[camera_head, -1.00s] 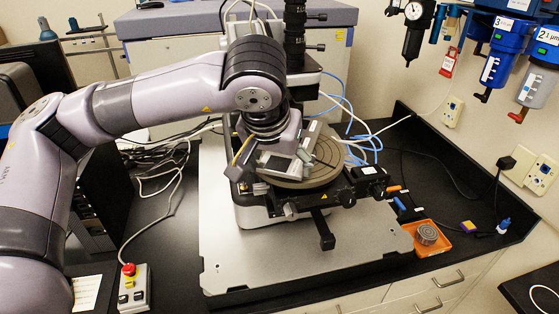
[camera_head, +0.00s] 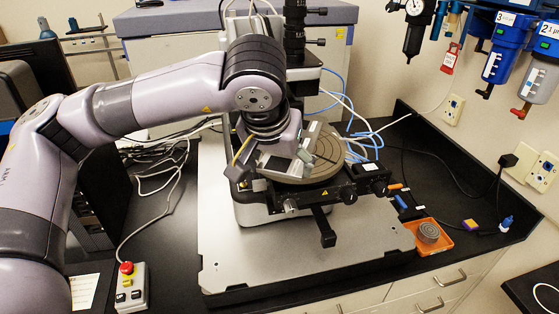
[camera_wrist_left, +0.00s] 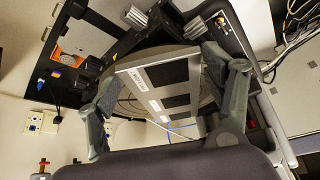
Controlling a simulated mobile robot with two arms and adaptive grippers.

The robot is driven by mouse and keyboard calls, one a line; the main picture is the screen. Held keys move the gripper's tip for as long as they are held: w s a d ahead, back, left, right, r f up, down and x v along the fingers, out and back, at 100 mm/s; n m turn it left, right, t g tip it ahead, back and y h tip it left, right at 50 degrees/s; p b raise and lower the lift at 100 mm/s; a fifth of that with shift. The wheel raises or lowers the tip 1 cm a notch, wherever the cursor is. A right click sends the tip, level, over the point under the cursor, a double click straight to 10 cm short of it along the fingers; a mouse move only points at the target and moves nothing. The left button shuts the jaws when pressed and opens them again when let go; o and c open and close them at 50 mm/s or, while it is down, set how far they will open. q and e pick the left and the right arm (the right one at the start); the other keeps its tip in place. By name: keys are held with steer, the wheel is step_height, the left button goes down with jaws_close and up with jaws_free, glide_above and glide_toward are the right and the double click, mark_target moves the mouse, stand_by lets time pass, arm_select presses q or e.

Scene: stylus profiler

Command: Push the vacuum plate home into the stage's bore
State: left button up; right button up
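The vacuum plate appears to be the round, grooved grey-brown disc (camera_head: 328,158) on the stage (camera_head: 268,212). In the left wrist view its rim (camera_wrist_left: 187,30) shows behind a grey panel with dark rectangles. My left gripper (camera_head: 274,168) is over the disc's left side and hides that part. In the left wrist view the fingers of my left gripper (camera_wrist_left: 165,85) are wide apart, with the panel between them. I cannot tell whether they touch it, nor whether the disc is fully seated. The bore is hidden. My right gripper is out of view.
A small ringed puck (camera_head: 428,232) lies in an orange tray (camera_head: 441,249) at the right. A control box with a red button (camera_head: 127,268) stands at the left. A microscope column (camera_head: 295,40) rises behind the stage. The metal base plate (camera_head: 235,262) is clear in front.

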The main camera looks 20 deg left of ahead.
arm_select(q)
steer(key=o, duration=0.5)
steer(key=shift+c, duration=0.2)
steer(key=shift+f, duration=0.1)
steer(key=shift+c, duration=0.3)
steer(key=shift+r+p, duration=1.75)
steer(key=shift+r, duration=1.9)
